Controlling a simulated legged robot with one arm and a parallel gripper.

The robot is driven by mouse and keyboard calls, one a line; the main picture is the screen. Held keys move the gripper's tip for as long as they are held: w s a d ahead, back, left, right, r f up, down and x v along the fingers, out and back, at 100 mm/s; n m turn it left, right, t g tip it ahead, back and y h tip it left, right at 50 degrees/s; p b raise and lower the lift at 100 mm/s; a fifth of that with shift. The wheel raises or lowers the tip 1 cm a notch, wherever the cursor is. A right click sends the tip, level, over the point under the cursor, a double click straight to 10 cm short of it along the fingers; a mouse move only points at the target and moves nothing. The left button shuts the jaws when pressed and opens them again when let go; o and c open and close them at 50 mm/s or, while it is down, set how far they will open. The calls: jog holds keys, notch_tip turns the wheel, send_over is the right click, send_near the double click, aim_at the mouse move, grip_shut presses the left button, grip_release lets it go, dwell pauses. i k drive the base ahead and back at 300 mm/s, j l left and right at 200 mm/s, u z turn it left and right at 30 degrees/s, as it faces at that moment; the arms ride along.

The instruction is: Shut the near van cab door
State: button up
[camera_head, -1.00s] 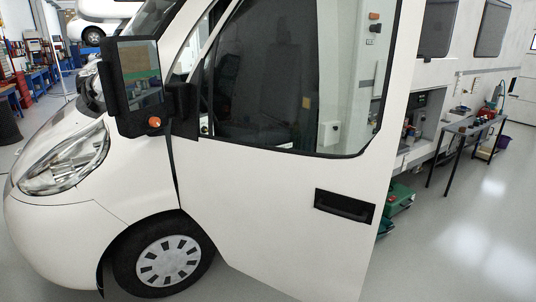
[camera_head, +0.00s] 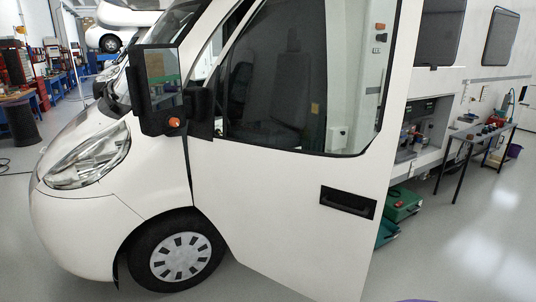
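The near van cab door (camera_head: 270,200) is white and stands open, swung out from the motorhome's side toward me. Its outer face fills the middle of the head view. A black recessed handle (camera_head: 347,201) sits near its free edge at the right. Its window (camera_head: 275,90) shows a dark seat behind the glass. The black side mirror (camera_head: 160,88) stands at the door's front edge by the hinge side. My gripper is not in view, apart from a possible small dark purplish shape at the bottom edge that I cannot identify.
The front wheel (camera_head: 178,262) and headlight (camera_head: 88,160) are left of the door. Green cases (camera_head: 402,205) lie on the floor behind the door's free edge. A narrow table (camera_head: 480,131) with small items stands at the right. The grey floor (camera_head: 470,250) at the lower right is clear.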

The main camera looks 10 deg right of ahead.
aim_at(308, 222)
jog(key=i+j+u, duration=0.25)
jog(key=i, duration=0.2)
jog(key=i+u, duration=0.3)
jog(key=i, duration=0.2)
